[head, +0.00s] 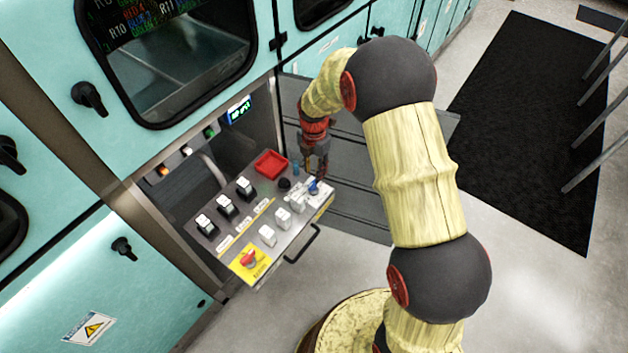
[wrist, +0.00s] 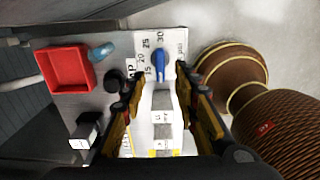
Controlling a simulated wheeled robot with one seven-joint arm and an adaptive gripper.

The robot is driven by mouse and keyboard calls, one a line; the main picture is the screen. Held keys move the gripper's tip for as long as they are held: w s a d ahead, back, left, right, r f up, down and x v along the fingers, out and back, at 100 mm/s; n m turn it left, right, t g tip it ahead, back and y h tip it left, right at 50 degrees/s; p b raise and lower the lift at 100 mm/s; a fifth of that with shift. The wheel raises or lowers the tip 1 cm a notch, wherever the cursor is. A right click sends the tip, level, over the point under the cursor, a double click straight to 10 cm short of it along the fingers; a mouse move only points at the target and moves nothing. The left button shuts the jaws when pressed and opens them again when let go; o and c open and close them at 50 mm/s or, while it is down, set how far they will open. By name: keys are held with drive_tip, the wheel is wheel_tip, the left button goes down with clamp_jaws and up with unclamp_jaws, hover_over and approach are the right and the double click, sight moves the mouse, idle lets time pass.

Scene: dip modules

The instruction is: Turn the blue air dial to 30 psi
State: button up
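The blue air dial (wrist: 159,66) is a small elongated knob on a white panel face. Its long axis lies nearly up and down in the wrist view, with the upper end toward the 25 to 30 side of the scale; I cannot tell which end is the pointer. The printed marks 15, 20, 25 and 30 (wrist: 161,37) curve around it. In the head view the dial (head: 314,187) is at the console's right corner. My gripper (wrist: 159,78) is open, with one finger on each side of the dial. I cannot tell whether they touch it.
The console (head: 225,224) carries a red tray (head: 271,164), several black and white switches, and a red emergency button (head: 249,259) on yellow. A black handle (head: 302,243) runs along its front edge. Teal cabinets stand behind.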

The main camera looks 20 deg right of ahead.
sight(314, 187)
wheel_tip(314, 187, down, 5)
drive_tip(key=shift+f+b, duration=0.2)
drive_tip(key=shift+b, duration=0.55)
drive_tip(key=shift+c, duration=0.2)
clamp_jaws()
